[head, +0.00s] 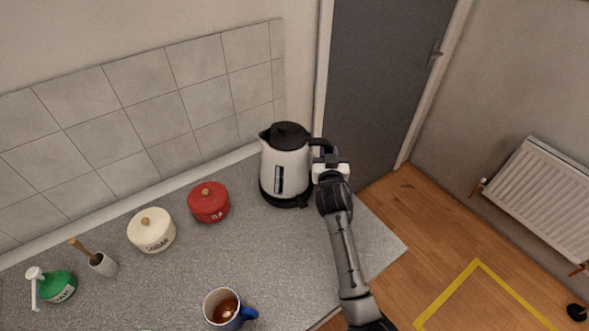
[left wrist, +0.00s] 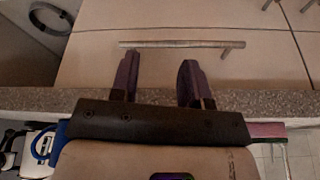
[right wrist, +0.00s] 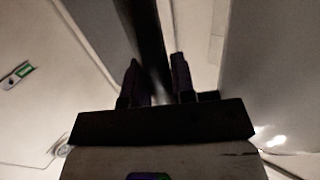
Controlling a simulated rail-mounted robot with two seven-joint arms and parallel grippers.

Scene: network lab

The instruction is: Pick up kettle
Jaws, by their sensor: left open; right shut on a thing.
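The kettle (head: 285,165), cream-white with a black lid and black handle, stands upright at the back right of the grey worktop, at its dark base. I cannot see any gap beneath it. My right gripper (head: 326,160) is at the handle on the kettle's right side and is shut on it. In the right wrist view a dark bar, the handle (right wrist: 148,40), runs between the fingers (right wrist: 157,82). My left gripper (left wrist: 160,80) is open and empty, near the worktop edge by a drawer front; it is not seen in the head view.
A red tea pot (head: 209,203), a cream sugar pot (head: 152,231), a brush holder (head: 103,264), a green bottle (head: 59,288) and a blue mug (head: 223,307) stand on the worktop (head: 270,245). A tiled wall (head: 150,115) is behind. A drawer handle (left wrist: 180,44) faces my left gripper.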

